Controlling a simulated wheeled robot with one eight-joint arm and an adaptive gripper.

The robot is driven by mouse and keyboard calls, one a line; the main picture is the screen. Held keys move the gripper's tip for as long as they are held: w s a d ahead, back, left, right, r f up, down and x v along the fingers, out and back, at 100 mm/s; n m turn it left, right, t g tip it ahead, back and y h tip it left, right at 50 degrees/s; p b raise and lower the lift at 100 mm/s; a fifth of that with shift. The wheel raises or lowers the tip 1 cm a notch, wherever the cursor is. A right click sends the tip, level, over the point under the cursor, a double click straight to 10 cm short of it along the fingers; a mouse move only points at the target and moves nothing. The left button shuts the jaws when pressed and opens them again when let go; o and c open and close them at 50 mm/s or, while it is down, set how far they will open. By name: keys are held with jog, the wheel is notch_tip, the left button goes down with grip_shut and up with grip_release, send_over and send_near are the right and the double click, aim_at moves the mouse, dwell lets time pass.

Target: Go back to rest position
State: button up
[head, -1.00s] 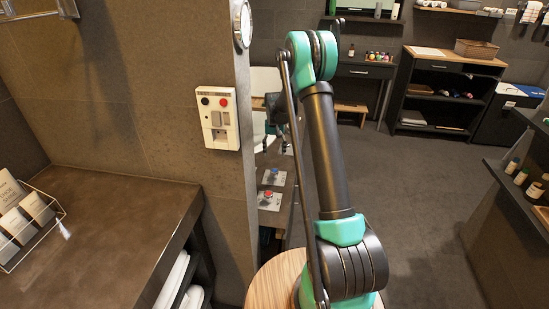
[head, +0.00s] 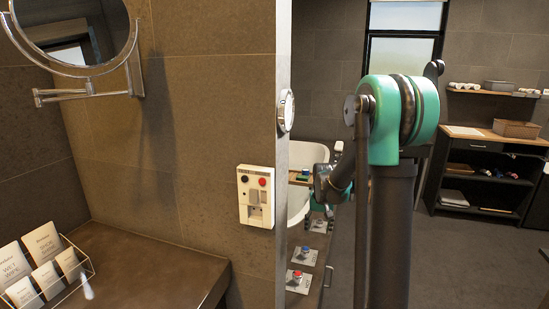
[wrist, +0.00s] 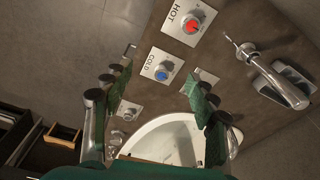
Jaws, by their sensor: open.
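My gripper (wrist: 156,92) is open and empty in the wrist view, its two green-padded fingers apart. Below it are a brown counter and a white basin (wrist: 172,138). The HOT plate with a red knob (wrist: 192,27) and the COLD plate with a blue knob (wrist: 161,74) lie on the counter beyond the fingertips. In the head view my arm (head: 395,225) stands upright in front, and its far end hangs beside the wall's edge, partly hidden by my own links. No object is between the fingers.
A wall panel with buttons (head: 256,197) and a wall edge stand left of my arm. A round mirror (head: 75,30) and a rack of packets (head: 45,275) are further left. A shelf unit (head: 487,170) stands back right.

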jog(key=s+d+t, duration=0.2)
jog(key=s, duration=2.5)
jog(key=shift+s+f+n+t, duration=0.3)
jog(key=shift+s+f+n, duration=0.1)
